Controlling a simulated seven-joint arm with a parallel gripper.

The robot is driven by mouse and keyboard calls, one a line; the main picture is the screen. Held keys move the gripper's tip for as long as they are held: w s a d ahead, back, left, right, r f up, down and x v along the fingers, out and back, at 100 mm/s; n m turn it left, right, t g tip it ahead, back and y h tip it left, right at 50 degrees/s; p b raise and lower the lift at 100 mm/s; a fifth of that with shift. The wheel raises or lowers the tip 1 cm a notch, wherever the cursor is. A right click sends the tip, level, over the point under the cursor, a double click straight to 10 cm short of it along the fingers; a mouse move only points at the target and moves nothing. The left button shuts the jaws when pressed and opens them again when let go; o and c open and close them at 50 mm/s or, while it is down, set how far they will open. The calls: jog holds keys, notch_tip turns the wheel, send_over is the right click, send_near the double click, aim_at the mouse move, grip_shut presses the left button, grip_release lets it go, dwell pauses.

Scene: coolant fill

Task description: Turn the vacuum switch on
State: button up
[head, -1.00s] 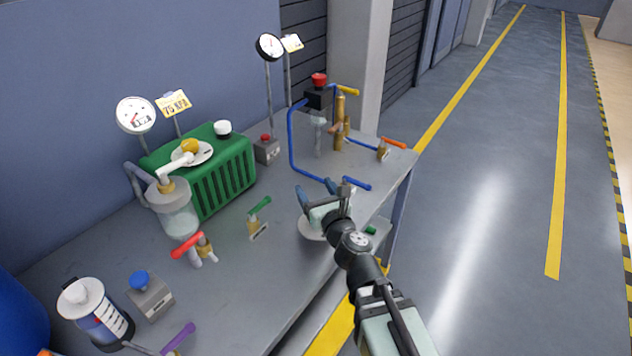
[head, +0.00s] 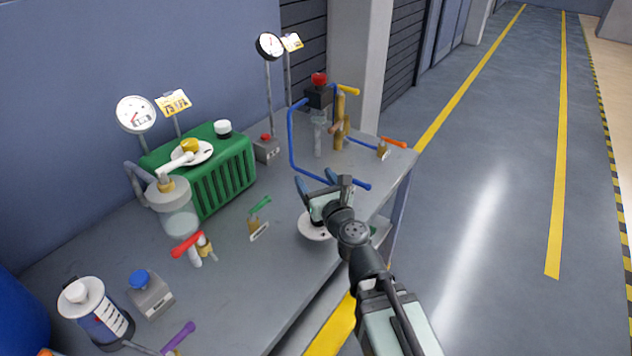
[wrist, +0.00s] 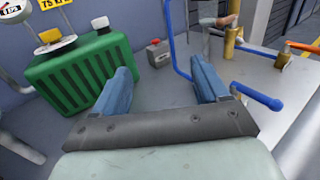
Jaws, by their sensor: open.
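Two small grey switch boxes stand on the bench, and no readable label shows which is the vacuum switch. One, with a red button (head: 266,150), is right of the green pump (head: 222,178); it also shows in the wrist view (wrist: 158,54), beyond and between my fingers. The other, with a blue button (head: 150,293), is at the front left. My gripper (head: 318,182) is over the bench's right part, in front of and to the right of the red-button box. Its blue fingers (wrist: 161,70) are apart with nothing between them.
Blue pipes (head: 291,145) and a brass post with valves (head: 340,120) stand behind and right of my gripper. A white round plate (head: 313,228) lies under it. Green-handled (head: 260,203) and red-handled (head: 187,244) valves are to the left.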

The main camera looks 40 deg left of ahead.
jog(key=w+d+f+m+t+h, duration=0.1)
jog(key=w+d+f+m+h, duration=0.1)
jog(key=w+d+f, duration=0.5)
jog(key=w+d+f+m+t+h, duration=0.1)
jog(key=w+d+f+m+h, duration=0.15)
jog(key=w+d, duration=0.85)
jog(key=s+a+n+g+y, duration=0.3)
jog(key=s+n+g+y, duration=0.1)
jog(key=s+n+g, duration=0.35)
jog(key=s+a+n+g+y, duration=0.2)
jog(key=s+n+g+y, duration=0.1)
jog(key=s+n+g, duration=0.45)
jog(key=shift+m+g, duration=0.3)
jog(key=shift+m, duration=0.45)
jog(key=x, duration=0.4)
jog(key=s+x, duration=0.1)
jog(key=x, duration=0.8)
jog(key=shift+s+a+f, duration=0.2)
jog(key=shift+s+f, duration=0.05)
jog(key=shift+f, duration=0.05)
jog(key=shift+c, duration=0.5)
jog(key=c, duration=0.9)
